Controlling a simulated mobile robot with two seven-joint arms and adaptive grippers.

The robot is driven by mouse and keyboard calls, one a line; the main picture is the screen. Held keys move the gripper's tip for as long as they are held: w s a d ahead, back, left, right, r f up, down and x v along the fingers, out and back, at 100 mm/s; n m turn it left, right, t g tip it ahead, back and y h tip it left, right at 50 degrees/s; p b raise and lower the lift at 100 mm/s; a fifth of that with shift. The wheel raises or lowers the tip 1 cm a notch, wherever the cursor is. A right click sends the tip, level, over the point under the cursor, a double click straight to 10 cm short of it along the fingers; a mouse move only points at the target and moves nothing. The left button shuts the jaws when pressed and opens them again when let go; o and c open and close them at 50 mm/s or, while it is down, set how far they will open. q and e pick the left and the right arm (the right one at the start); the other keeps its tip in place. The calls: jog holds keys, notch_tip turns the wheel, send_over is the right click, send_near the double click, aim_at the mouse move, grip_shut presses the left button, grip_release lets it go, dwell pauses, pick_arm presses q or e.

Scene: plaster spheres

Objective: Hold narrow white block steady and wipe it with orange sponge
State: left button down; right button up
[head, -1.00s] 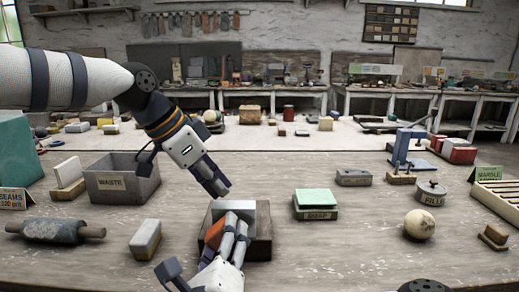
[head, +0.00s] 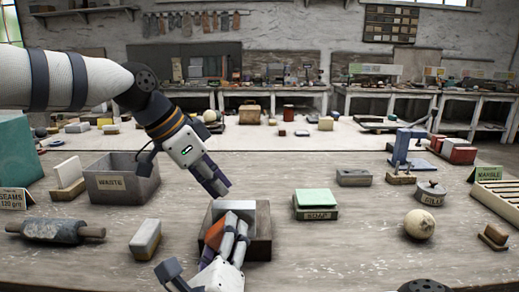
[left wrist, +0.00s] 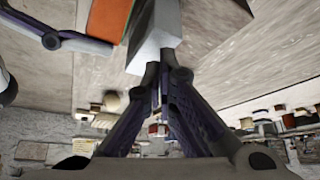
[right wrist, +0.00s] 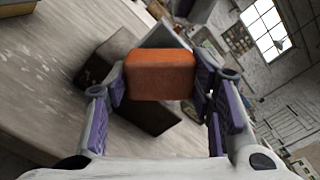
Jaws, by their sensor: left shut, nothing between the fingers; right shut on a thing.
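The narrow white block (head: 248,209) stands on a dark brown wooden base (head: 262,243) at the middle front of the bench. It also shows in the left wrist view (left wrist: 157,35) and partly behind the sponge in the right wrist view (right wrist: 168,38). My left gripper (head: 222,187) is shut and empty, with its fingertips close to the block's top; whether they touch it I cannot tell. My right gripper (right wrist: 160,80) is shut on the orange sponge (right wrist: 160,74). The sponge (head: 214,234) is at the block's near left side; contact is unclear.
A grey waste bin (head: 122,182) stands to the left. A pale block (head: 146,239) and a roller (head: 56,231) lie at the front left. A soap box (head: 316,206), a filler tin (head: 430,193) and a cream sphere (head: 419,224) are on the right. Bare bench lies between them.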

pick_arm(q)
jog(key=shift+f, duration=0.6)
